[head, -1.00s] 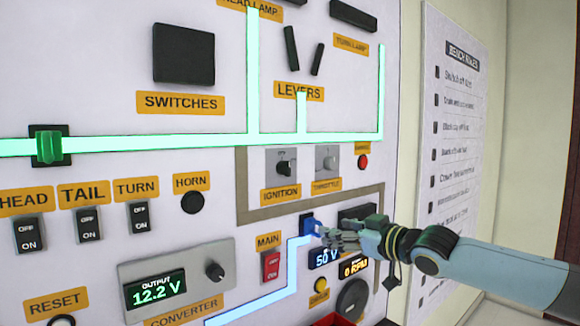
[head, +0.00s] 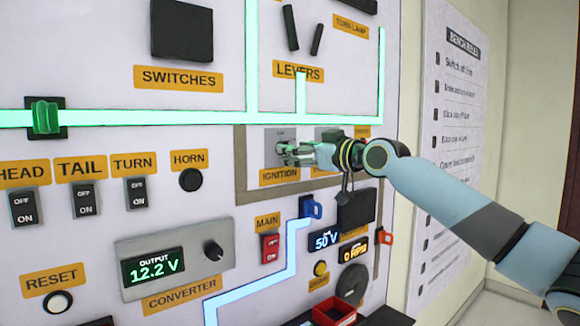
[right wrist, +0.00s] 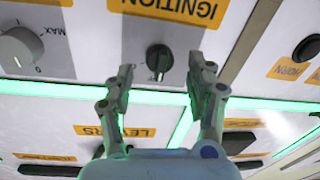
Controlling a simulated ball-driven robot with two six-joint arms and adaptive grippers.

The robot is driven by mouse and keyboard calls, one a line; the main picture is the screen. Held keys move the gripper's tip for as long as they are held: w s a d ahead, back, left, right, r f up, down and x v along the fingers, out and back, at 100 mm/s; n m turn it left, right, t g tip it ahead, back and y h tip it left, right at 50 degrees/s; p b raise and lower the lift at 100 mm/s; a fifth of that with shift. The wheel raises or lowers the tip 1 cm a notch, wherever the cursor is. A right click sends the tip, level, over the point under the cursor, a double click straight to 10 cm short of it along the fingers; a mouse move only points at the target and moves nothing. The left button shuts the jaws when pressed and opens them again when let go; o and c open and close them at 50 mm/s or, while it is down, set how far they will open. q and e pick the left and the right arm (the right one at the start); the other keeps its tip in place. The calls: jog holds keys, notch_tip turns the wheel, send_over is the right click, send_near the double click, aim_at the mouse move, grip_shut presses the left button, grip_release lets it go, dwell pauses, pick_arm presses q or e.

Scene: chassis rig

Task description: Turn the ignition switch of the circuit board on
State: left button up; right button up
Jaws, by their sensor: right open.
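The ignition switch is a small black rotary knob (right wrist: 159,58) on a grey plate, with an orange IGNITION label (right wrist: 178,8) that reads upside down in the right wrist view. In the head view the switch plate (head: 271,136) shows, but the fingers cover most of its knob. My right gripper (right wrist: 160,70) is open, with one fingertip on each side of the knob and gaps visible between. It also shows in the head view (head: 290,152), in front of the switch. Whether it touches the knob, I cannot tell. My left gripper is not in view.
The grey throttle knob (right wrist: 20,46) sits beside the ignition switch. A red tray (head: 334,312) is at the bottom.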

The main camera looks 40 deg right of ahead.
jog(key=w, duration=0.2)
jog(key=shift+w+a+b, duration=0.25)
jog(key=shift+w+b, duration=0.05)
jog(key=c, duration=1.1)
jog(key=shift+c, duration=0.2)
